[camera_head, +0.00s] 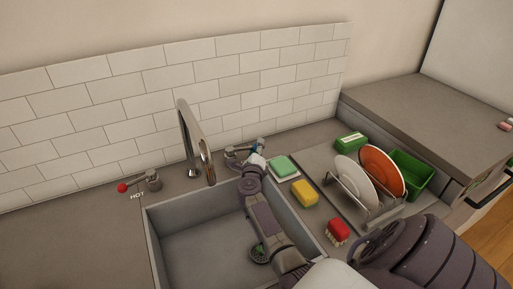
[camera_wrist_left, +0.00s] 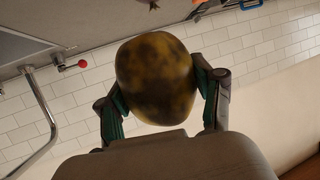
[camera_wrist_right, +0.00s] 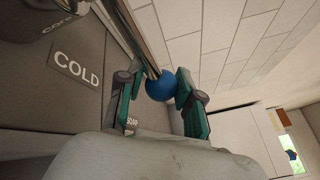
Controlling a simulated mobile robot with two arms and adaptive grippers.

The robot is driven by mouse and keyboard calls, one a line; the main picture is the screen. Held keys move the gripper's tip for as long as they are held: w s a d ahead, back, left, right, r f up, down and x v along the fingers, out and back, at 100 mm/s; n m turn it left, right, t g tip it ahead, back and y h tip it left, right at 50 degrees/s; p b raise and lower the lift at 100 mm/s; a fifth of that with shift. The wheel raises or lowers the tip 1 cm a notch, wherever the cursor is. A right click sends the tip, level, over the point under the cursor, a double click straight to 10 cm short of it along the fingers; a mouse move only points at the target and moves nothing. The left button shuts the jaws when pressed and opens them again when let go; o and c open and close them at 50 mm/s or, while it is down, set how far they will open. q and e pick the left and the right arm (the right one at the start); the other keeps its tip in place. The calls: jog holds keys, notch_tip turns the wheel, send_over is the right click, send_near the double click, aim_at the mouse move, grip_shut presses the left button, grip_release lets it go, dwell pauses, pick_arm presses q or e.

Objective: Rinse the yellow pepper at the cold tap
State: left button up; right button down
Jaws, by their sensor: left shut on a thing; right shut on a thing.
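The yellow pepper (camera_wrist_left: 155,78), mottled with dark brown patches, is between the fingers of my left gripper (camera_wrist_left: 163,100), which is shut on it. The head view does not show the pepper or this gripper. My right gripper (camera_head: 257,160) is at the cold tap, right of the spout (camera_head: 188,140). In the right wrist view its fingers (camera_wrist_right: 160,98) are shut on the blue knob (camera_wrist_right: 160,86) at the end of the tap's lever, near the COLD label (camera_wrist_right: 78,75). I cannot make out water from the spout.
The grey sink (camera_head: 185,245) lies below the spout. The red-knobbed hot tap (camera_head: 123,187) stands left. To the right are a green sponge (camera_head: 283,166), a yellow sponge (camera_head: 305,192), a red brush (camera_head: 338,231) and a dish rack with plates (camera_head: 383,168). The left counter is clear.

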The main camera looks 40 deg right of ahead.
pick_arm(q)
jog(key=shift+f+b, duration=0.65)
jog(key=shift+b, duration=0.05)
pick_arm(e)
jog(key=shift+s+a+f+m+g+h, duration=0.1)
jog(key=shift+s+a+m+g+h, duration=0.25)
jog(key=shift+m+g, duration=0.2)
jog(key=shift+s+a+f+m+g+h, duration=0.1)
jog(key=shift+a+m+g+h, duration=0.15)
jog(key=shift+m+g+h, duration=0.25)
pick_arm(q)
jog(key=shift+f, duration=0.25)
pick_arm(e)
jog(key=shift+s+a+r+m+g+h, duration=0.25)
jog(key=shift+s+m+g, duration=0.1)
jog(key=shift+g, duration=0.3)
jog(key=shift+d, duration=0.1)
jog(key=c, duration=0.8)
grip_release()
jog(key=shift+o, duration=0.2)
